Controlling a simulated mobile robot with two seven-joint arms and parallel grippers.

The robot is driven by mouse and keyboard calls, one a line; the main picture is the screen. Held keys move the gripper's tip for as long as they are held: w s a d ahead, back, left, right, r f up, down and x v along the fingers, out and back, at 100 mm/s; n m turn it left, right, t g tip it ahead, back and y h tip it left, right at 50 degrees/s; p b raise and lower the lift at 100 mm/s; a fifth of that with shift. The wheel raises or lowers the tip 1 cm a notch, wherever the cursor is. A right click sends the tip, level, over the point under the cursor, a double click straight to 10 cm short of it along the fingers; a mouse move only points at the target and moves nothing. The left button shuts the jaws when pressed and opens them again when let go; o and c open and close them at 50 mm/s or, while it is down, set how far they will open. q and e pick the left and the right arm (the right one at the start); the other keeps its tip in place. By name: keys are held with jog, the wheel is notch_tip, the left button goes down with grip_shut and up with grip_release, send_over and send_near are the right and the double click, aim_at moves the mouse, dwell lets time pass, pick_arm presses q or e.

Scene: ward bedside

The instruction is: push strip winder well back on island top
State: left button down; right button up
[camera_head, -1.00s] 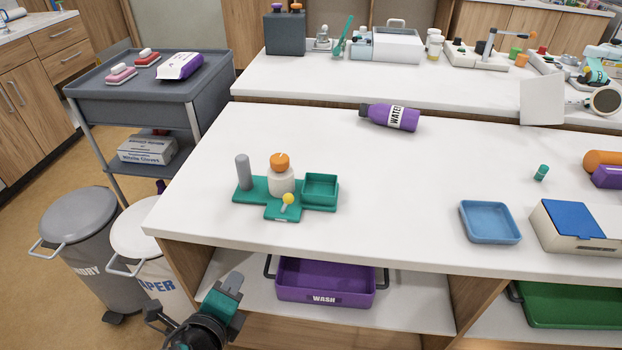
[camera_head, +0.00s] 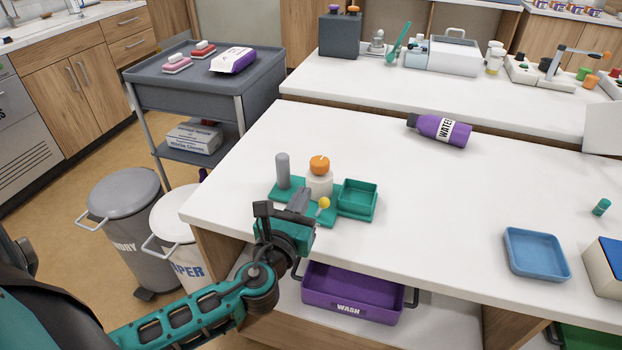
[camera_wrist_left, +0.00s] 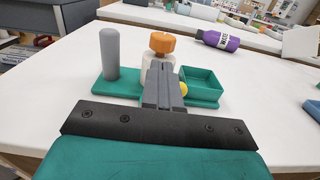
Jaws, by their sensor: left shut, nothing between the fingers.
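The strip winder has a teal base with a grey post, a white drum with an orange cap, a yellow knob and a square teal tray (camera_head: 358,199). It stands upright near the front left of the white island top (camera_head: 450,205). My left gripper (camera_head: 301,198) is shut and empty at the winder's front side, over the island's front edge. It hides part of the base. In the left wrist view the shut fingers (camera_wrist_left: 160,82) point at the white drum, below the orange cap (camera_wrist_left: 162,43). I cannot tell if they touch it. My right gripper is not in view.
A purple water bottle (camera_head: 440,129) lies behind the winder to the right. A blue tray (camera_head: 536,254) sits at the front right. The top behind the winder is clear. A purple wash bin (camera_head: 352,292) is on the shelf below.

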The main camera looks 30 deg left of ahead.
aim_at(315, 172)
pick_arm(q)
jog(key=shift+x, duration=2.75)
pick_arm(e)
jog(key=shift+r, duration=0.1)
pick_arm(q)
jog(key=shift+w, duration=0.1)
